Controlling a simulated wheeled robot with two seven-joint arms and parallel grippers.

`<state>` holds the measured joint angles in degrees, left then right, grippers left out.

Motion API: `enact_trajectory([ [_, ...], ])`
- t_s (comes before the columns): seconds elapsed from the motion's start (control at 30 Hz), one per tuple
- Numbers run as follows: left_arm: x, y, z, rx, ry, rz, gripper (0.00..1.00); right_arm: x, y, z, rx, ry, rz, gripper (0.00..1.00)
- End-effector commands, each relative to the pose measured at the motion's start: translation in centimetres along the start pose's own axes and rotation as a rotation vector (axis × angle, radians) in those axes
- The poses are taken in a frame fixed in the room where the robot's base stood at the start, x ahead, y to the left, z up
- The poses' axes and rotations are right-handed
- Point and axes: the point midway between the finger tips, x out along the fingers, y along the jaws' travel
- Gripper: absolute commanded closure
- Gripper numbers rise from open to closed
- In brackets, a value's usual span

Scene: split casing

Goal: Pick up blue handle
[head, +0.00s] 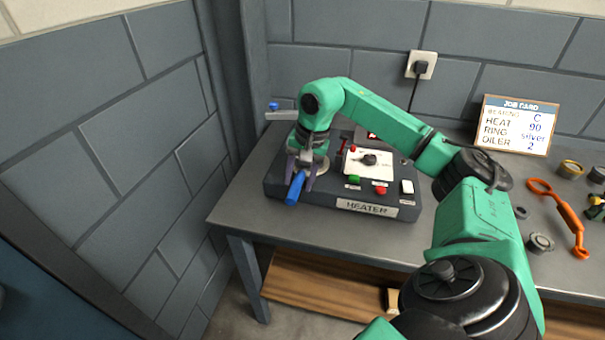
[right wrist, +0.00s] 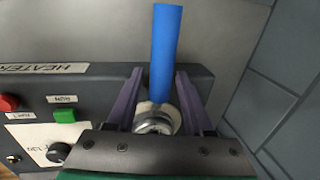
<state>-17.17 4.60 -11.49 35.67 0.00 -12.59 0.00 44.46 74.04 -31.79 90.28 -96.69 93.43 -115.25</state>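The blue handle (head: 295,188) sticks out over the front left of the dark heater box (head: 275,186). In the right wrist view the blue handle (right wrist: 167,50) is a plain cylinder ending in a pale collar and a round metal fitting (right wrist: 155,120). My right gripper (head: 301,176) is over this end of the heater, pointing down. In its wrist view, the purple fingers of the right gripper (right wrist: 158,74) stand apart on either side of the handle's base. A gap shows on the left; the right finger looks close, contact unclear. My left gripper is out of view.
The heater panel has a green button (head: 354,180), a red button (head: 380,189) and a black knob (head: 369,159). A second blue knob (head: 273,106) shows behind my arm. An orange tool (head: 562,212) and a job card (head: 515,125) are to the right. Walls stand left and behind.

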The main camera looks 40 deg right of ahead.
Motion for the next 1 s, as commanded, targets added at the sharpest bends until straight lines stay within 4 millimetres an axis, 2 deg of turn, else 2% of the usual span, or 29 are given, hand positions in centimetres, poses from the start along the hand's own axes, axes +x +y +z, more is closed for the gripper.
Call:
enact_trajectory([
  [0.03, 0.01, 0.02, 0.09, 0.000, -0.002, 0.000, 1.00, -0.01, -0.01, 0.00, 0.000, 0.000, 0.000, 0.73],
  [0.1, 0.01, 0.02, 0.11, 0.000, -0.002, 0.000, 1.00, -0.02, -0.01, 0.01, 0.000, 0.000, 0.000, 0.99],
  [1.0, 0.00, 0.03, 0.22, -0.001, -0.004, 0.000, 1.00, -0.12, -0.04, -0.01, 0.000, 0.000, -0.001, 1.00],
])
